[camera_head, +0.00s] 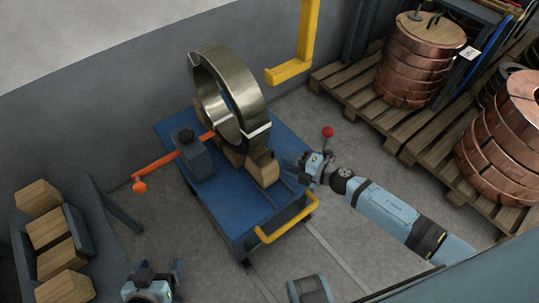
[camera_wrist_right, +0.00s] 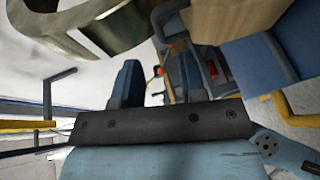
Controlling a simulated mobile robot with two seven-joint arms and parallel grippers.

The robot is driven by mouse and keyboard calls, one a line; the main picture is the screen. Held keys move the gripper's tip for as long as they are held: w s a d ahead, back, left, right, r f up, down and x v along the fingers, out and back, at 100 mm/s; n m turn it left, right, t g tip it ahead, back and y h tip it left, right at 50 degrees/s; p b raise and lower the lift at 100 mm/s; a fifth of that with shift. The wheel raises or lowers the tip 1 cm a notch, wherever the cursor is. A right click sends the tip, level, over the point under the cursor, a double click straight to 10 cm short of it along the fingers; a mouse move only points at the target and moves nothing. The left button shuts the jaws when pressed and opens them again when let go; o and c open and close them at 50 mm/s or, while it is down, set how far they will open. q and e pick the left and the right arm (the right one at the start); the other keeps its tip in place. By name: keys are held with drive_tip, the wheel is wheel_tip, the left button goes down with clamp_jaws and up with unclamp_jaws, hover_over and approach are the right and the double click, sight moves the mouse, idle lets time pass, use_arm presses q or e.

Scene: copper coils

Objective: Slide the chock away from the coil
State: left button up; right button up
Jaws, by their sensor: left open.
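The metal coil (camera_head: 228,92) stands upright on a blue cart (camera_head: 235,215). A wooden chock (camera_head: 263,168) sits against its lower front on the cart. My right gripper (camera_head: 294,162) is just to the right of this chock, apart from it. The right wrist view shows the fingers of this gripper (camera_wrist_right: 159,80) spread with nothing held, the coil (camera_wrist_right: 110,20) at upper left and the wooden chock (camera_wrist_right: 235,20) at upper right. My left gripper (camera_head: 155,273) is open and empty at the bottom, left of the cart. The coil partly hides the wood under it.
The cart has a yellow handle (camera_head: 287,218) and an orange bar (camera_head: 165,163). A rack with wooden blocks (camera_head: 48,228) stands at left. Copper coils (camera_head: 416,60) stand on pallets (camera_head: 350,92) at right. A yellow hook (camera_head: 302,45) rises behind. Grey floor lies between cart and pallets.

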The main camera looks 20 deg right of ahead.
sight(270, 164)
drive_tip(key=x, duration=0.6)
drive_tip(key=shift+w+a+f, duration=0.1)
drive_tip(key=shift+w+a, duration=0.15)
drive_tip(key=shift+w, duration=0.05)
clamp_jaws()
